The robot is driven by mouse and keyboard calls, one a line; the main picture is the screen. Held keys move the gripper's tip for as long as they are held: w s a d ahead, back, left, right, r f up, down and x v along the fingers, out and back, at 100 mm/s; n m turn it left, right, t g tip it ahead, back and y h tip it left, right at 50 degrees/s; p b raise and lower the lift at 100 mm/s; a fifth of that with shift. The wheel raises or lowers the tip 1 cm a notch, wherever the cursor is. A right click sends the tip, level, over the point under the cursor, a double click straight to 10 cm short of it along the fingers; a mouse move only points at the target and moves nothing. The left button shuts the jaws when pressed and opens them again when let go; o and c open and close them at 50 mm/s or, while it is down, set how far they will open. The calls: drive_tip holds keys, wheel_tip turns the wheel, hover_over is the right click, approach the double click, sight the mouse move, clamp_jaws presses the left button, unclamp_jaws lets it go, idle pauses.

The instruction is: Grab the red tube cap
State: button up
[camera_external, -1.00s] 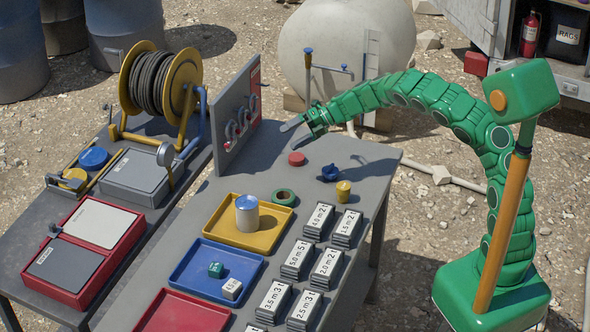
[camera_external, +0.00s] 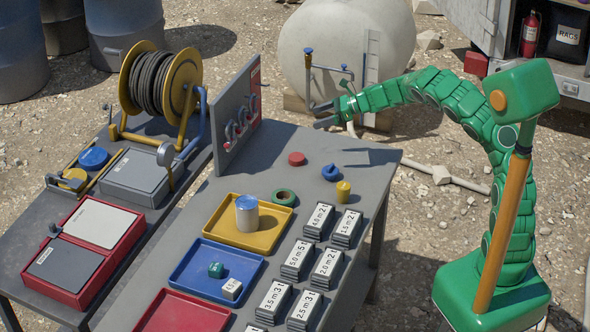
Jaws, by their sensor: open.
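The red tube cap (camera_external: 296,158) is a small round disc lying on the grey table (camera_external: 225,195), near its far end. My gripper (camera_external: 318,115) is at the end of my green arm, above and behind the cap in the picture and a little to its right. Its two grey fingers point left and are spread apart with nothing between them. The gripper does not touch the cap. The cap is in full view.
A blue ring-like part (camera_external: 330,172) and a yellow cylinder (camera_external: 343,191) are right of the cap. A green tape ring (camera_external: 283,197) and a yellow tray (camera_external: 222,231) holding a can are nearer. An upright grey panel (camera_external: 238,118) stands to the left.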

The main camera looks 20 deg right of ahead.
approach(297, 157)
drive_tip(key=shift+a+f, duration=0.15)
drive_tip(key=shift+a, duration=0.3)
drive_tip(key=shift+x, duration=3.9)
drive_tip(key=shift+w+d+f, duration=0.1)
drive_tip(key=shift+w+d, duration=0.05)
drive_tip(key=shift+w, duration=0.05)
drive_tip(key=c, duration=1.1)
